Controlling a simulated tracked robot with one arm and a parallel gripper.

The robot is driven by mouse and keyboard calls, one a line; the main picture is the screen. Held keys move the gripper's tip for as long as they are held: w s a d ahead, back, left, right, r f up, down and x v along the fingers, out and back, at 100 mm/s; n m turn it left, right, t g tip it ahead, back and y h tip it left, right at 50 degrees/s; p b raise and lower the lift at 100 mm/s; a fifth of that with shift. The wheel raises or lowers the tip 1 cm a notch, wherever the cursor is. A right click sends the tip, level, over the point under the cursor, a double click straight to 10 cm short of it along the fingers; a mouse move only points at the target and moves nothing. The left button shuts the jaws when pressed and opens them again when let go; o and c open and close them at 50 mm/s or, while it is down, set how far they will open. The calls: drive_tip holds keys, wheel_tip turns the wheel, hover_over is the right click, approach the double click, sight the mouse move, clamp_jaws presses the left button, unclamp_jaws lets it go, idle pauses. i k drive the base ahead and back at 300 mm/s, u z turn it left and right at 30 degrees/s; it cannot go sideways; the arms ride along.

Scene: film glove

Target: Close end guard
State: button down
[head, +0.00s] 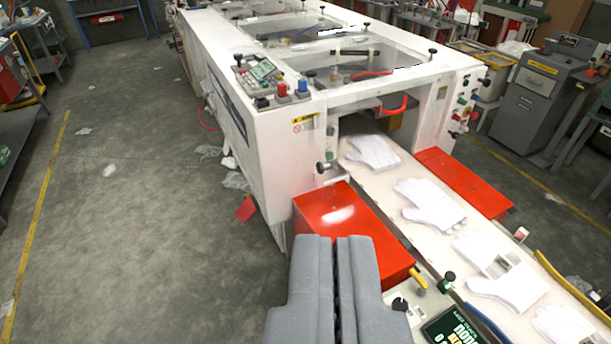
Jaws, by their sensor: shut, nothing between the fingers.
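A long white glove machine (275,140) runs from the upper middle towards the front right. Its near end is an open tunnel mouth, with the white conveyor belt (400,181) coming out of it. A red curved handle (396,106) sits at the top of this mouth. Clear panels (345,62) cover the top. I cannot tell for certain which part is the end guard; no panel visibly covers the mouth. My gripper (340,240) is shut and empty, with its two grey fingers side by side. In the picture it overlaps the near red box (335,212); contact cannot be told.
White gloves (432,203) lie along the belt. A second red box (460,180) flanks its far side. A control panel (265,72) with buttons sits on the machine's near edge. A grey cabinet (535,95) stands at the right. The floor (140,220) at left is mostly clear, with scraps.

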sight(320, 167)
drive_tip(key=u, duration=0.6)
drive_tip(key=i, duration=1.4)
drive_tip(key=z, duration=0.3)
